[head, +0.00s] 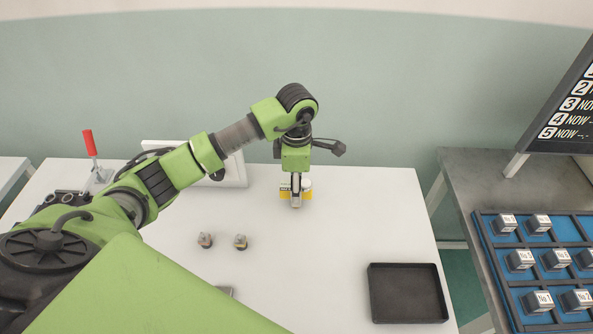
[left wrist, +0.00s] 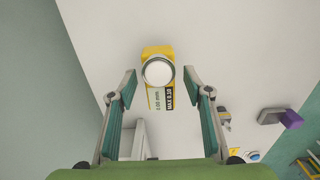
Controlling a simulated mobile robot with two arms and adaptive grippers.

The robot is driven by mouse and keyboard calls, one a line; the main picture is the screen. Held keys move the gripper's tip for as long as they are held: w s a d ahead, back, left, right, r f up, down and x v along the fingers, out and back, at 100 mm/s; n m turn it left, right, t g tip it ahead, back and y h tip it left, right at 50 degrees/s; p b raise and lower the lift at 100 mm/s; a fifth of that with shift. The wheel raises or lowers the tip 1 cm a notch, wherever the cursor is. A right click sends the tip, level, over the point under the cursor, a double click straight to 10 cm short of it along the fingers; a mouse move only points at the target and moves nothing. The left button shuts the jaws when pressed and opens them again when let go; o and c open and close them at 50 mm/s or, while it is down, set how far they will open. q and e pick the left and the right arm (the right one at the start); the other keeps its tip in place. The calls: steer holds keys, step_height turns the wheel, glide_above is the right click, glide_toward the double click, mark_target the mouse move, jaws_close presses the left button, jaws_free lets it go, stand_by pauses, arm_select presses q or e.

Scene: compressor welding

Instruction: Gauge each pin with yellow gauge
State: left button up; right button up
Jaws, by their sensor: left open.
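The yellow gauge (head: 307,187) stands on the white table, partly hidden behind my left gripper (head: 296,200). In the left wrist view, the gauge (left wrist: 154,53) has a round pale top and a label with "0.00 mm" and "MAX 0.30". My left gripper (left wrist: 159,76) is open, with one finger on each side of the gauge and gaps visible between them. Two small metal pieces, perhaps the pins, stand on the table nearer to me: a left one (head: 205,240) and a right one (head: 240,242). My right gripper is not in view.
An empty black tray (head: 408,318) lies at the table's front right. A blue rack (head: 493,270) holds several numbered grey blocks on the dark side table, below a black sign board (head: 570,110). A red-handled device (head: 91,144) stands at the back left. The table's middle right is clear.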

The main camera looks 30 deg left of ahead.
arm_select(q)
steer(key=shift+f, duration=0.75)
jaws_close()
steer(key=c, duration=0.9)
jaws_free()
steer(key=shift+r, duration=0.1)
jaws_close()
steer(key=shift+r, duration=0.15)
steer(key=shift+w+r+p, duration=0.1)
steer(key=shift+r+p, duration=0.55)
steer(key=shift+r, duration=0.05)
steer(key=shift+r+p, duration=1)
steer(key=shift+r, duration=0.8)
